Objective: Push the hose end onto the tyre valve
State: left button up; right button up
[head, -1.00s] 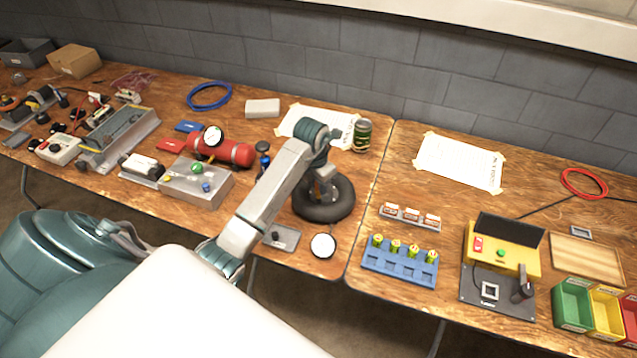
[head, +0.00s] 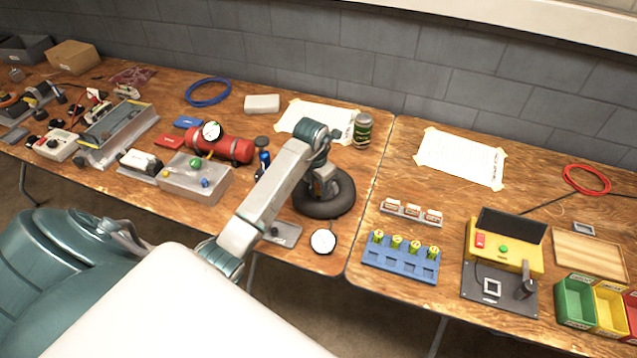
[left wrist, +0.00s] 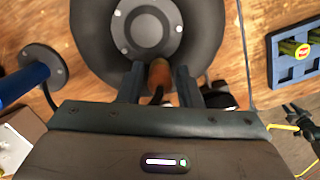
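The black tyre (head: 338,206) lies flat on the wooden bench near its front edge; the left wrist view shows its dark rubber (left wrist: 205,45) around a grey hub (left wrist: 148,27). My left gripper (head: 322,193) is over the tyre, pointing down. In the left wrist view, my left gripper (left wrist: 160,86) has its two fingers against both sides of an orange-brown hose end (left wrist: 160,74), with a dark hose below it. The hose end's tip is at the hub's lower edge in the picture. The valve is hidden; I cannot tell whether they touch. My right gripper is out of view.
A round white-faced dial (head: 323,241) and a grey plate (head: 284,234) are at the bench's front edge. A blue battery block (head: 400,262) is to the right.

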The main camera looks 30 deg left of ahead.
aim_at(316, 184)
pick_arm(q)
jog(key=shift+o, duration=1.1)
jog(key=shift+r, duration=0.2)
jog(key=r, duration=0.2)
jog(key=r+b, duration=0.1)
jog(key=r, duration=0.2)
jog(key=s+r, duration=0.1)
jog(key=r, duration=0.2)
jog(key=shift+a, duration=0.1)
jog(key=shift+r+p, duration=0.6)
jog(key=shift+r, duration=0.05)
jog(key=shift+s+r+p, duration=0.15)
jog(key=shift+r+p, duration=0.4)
